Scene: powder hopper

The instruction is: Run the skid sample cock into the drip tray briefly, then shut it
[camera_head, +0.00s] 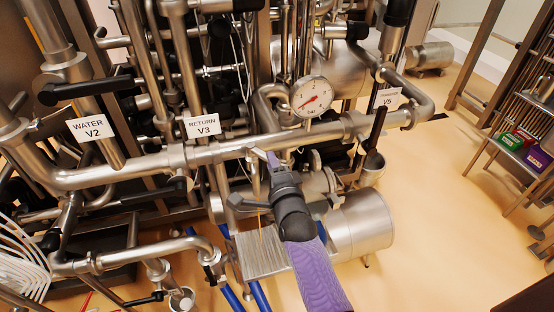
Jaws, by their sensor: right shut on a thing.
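My right gripper (264,162) reaches in from the bottom on a purple and black arm, in front of the main horizontal pipe. It is shut on a small part that I take to be the sample cock's handle; the gripper hides most of the cock, so its handle angle cannot be told. A thin amber stream (260,226) shows just left of the wrist, above the drip tray (252,262). The drip tray is a ribbed silver plate below, partly covered by my arm. My left gripper is not in view.
Labelled pipes stand around: WATER V2 (87,129), RETURN V3 (202,126) and V5 (388,97). A dial gauge (311,96) sits above the main pipe. A steel cylinder (362,224) is close right of my arm. Open floor (440,220) lies to the right.

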